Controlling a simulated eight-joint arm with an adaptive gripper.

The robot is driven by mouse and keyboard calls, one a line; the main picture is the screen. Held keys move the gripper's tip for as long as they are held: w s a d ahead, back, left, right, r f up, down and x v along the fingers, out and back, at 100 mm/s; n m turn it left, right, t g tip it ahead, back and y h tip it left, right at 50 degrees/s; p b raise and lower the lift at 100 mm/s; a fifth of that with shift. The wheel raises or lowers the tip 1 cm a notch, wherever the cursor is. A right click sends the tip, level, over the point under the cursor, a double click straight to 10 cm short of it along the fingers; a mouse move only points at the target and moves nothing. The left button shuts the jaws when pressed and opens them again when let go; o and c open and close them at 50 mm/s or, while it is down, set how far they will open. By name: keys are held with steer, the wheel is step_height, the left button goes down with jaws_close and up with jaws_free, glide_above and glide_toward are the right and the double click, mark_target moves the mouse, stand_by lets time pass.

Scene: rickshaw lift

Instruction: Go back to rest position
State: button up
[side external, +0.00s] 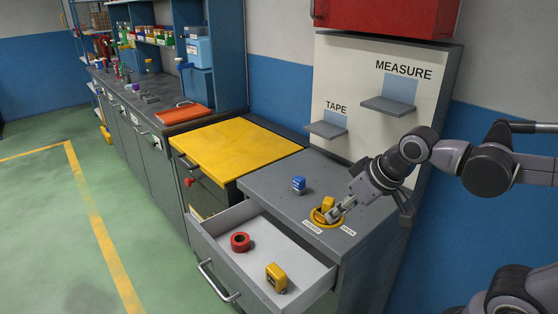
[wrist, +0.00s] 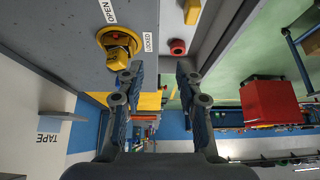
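My gripper (side external: 335,211) is beside the yellow knob (side external: 326,204) on the grey cabinet top. In the wrist view my gripper (wrist: 158,72) has its two fingers apart with nothing between them. The knob (wrist: 117,57) shows there just left of the left fingertip; whether they touch I cannot tell. The knob sits on a round yellow base between the OPEN and LOCKED labels.
The drawer (side external: 213,237) below stands open, holding a red tape roll (side external: 240,242) and a yellow tape measure (side external: 277,277). A small blue object (side external: 298,184) stands on the cabinet top. TAPE (side external: 328,130) and MEASURE (side external: 388,106) shelves are on the back panel.

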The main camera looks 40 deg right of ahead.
steer(key=shift+s+d+f+t, duration=0.25)
steer(key=shift+s+d+f, duration=0.2)
steer(key=shift+s, duration=0.2)
steer(key=shift+s+d+f+t, duration=0.25)
steer(key=shift+s+d+f, duration=0.05)
steer(key=shift+s+f, duration=0.3)
